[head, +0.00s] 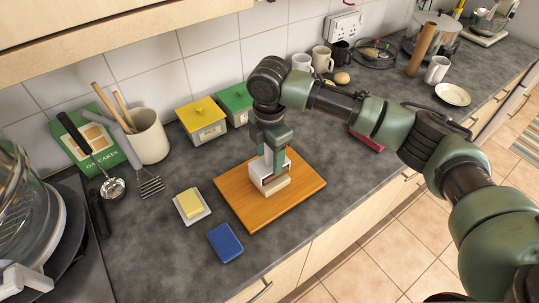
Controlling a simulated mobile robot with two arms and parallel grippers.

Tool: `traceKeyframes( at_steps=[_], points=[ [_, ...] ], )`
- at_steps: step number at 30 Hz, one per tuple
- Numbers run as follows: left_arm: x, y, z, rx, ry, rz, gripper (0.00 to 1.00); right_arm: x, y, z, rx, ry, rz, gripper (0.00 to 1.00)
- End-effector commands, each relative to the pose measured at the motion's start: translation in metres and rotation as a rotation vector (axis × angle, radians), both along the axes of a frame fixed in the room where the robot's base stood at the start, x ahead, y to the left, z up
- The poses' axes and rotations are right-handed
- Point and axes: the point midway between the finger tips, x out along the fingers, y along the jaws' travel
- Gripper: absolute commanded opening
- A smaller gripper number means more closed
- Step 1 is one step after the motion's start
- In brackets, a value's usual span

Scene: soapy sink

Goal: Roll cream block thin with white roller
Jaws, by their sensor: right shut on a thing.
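A cream block (276,187) lies on the wooden board (242,203) near the middle of the counter. My right gripper (273,168) reaches down from above and is shut on a white thing (257,176), which looks like the white roller. This sits directly over the block; I cannot tell whether the two touch. The gripper hides part of the white thing and the back of the block. My left gripper is not in view.
A yellow block on a white dish (191,206) and a blue sponge-like block (225,243) lie left of the board. Yellow-lidded (202,120) and green-lidded (235,103) boxes stand behind. A utensil pot (149,138) stands back left. Bare counter lies at front left.

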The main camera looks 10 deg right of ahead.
Motion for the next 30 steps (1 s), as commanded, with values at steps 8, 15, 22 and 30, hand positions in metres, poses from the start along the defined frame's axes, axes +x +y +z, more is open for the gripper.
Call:
traceKeyframes(
  at_steps=[8, 15, 22, 30],
  points=[
    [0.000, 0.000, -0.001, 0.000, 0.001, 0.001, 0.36, 0.000, 0.000, -0.005, 0.001, 0.000, 0.000, 0.02],
    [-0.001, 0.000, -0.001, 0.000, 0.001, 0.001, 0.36, 0.000, 0.000, -0.010, 0.000, -0.001, 0.000, 0.02],
    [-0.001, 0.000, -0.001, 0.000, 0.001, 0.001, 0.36, 0.001, 0.001, -0.013, 0.000, 0.000, 0.000, 0.02],
    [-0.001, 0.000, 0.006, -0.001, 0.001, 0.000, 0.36, 0.010, 0.005, -0.014, 0.000, 0.003, 0.000, 0.02]
  ],
)
